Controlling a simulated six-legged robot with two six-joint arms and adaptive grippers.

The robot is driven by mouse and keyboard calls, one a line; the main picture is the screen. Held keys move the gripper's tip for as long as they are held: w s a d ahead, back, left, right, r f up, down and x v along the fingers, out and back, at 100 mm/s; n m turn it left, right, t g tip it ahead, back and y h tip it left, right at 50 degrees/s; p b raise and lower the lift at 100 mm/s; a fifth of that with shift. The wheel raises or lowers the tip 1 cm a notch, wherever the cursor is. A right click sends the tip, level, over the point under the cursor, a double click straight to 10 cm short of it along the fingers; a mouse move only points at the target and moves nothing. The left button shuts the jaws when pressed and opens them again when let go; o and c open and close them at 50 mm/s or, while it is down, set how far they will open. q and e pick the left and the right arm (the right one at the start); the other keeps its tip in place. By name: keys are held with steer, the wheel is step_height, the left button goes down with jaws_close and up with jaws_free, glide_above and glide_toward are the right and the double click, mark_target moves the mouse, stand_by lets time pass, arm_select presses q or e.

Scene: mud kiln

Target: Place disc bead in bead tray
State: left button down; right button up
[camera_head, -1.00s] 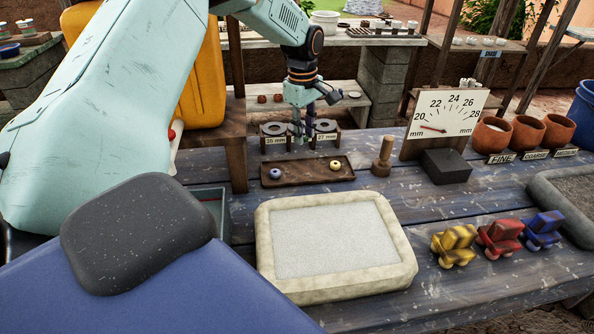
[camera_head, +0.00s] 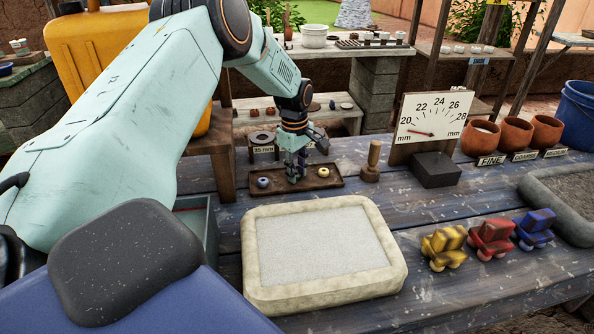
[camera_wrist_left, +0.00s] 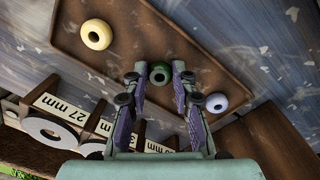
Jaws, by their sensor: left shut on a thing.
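The brown wooden bead tray (camera_head: 240,192) lies on the blue plank table; it also shows in the left wrist view (camera_wrist_left: 190,55). In it lie a lilac bead (camera_head: 263,182) at the left and a yellow bead (camera_head: 323,172) at the right. My left gripper (camera_head: 297,178) reaches down over the tray's middle, between these two. In the left wrist view, my left gripper (camera_wrist_left: 160,82) is shut on a green disc bead (camera_wrist_left: 160,74) between its fingertips. I cannot tell whether the green bead touches the tray floor. My right gripper is not in view.
Ring gauges with size labels, one reading 27 mm (camera_wrist_left: 55,108), stand just behind the tray. A wooden stamp (camera_head: 372,160) and a dial board (camera_head: 428,120) stand to the right. A sand tray (camera_head: 255,270) lies in front.

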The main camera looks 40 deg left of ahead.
arm_select(q)
steer(key=c, duration=1.5)
jaws_free()
steer(key=shift+a, duration=0.25)
steer(key=shift+o, duration=0.6)
steer(key=shift+s, duration=0.1)
steer(key=o, duration=0.3)
steer(key=shift+d+r, duration=0.25)
steer(key=shift+d, duration=0.2)
steer(key=shift+a+f, duration=0.2)
steer(key=shift+a, duration=0.05)
steer(key=shift+a+r, duration=0.1)
step_height(320, 180, up, 12)
steer(key=p, duration=0.2)
steer(key=shift+s, duration=0.25)
